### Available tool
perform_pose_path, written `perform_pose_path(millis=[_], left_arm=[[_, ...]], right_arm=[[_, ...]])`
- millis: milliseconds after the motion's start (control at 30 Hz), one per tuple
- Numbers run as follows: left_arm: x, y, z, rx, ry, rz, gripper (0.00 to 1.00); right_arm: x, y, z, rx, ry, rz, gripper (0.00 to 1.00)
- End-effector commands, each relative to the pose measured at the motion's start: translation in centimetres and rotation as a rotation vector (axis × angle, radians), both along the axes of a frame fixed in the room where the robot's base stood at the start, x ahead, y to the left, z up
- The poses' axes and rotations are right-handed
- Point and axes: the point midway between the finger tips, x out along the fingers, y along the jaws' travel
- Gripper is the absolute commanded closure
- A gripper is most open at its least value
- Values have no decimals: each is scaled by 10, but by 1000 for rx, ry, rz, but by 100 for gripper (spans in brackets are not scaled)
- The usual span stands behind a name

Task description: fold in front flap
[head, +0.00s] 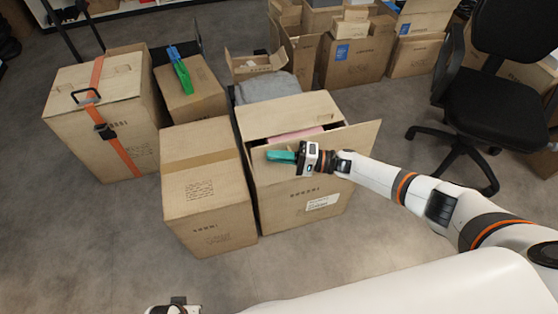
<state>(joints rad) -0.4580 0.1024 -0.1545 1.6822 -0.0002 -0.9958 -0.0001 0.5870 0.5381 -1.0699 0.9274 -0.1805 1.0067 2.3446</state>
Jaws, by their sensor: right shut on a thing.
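The open carton (285,205) stands in the middle of the group, with a white label on its front. Its back flap (290,113) lies slanted over part of the opening, and a pink thing (297,134) shows inside. The front flap (355,137) stands up and leans outward along the near edge. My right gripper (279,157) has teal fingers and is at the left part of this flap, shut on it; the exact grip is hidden. Fingers of my left gripper do not show; only a small piece of mine shows at the bottom edge.
A closed carton (207,185) stands close at the left. A grey cloth (268,87) lies behind. An office chair (490,90) stands right. Front floor is clear.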

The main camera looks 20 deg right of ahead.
Motion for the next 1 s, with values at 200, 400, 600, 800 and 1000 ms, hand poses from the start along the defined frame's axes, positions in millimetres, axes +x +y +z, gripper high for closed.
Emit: perform_pose_path(millis=[200,400,600,800,1000], left_arm=[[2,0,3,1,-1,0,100],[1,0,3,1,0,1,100],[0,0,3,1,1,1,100],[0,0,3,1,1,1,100],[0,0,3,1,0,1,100]], right_arm=[[5,-2,2,-1,-5,-8,100],[5,-1,3,2,-7,-8,100],[5,-1,3,3,-6,-7,71],[4,0,3,3,-5,-4,70],[1,-8,2,2,-3,-3,70]])
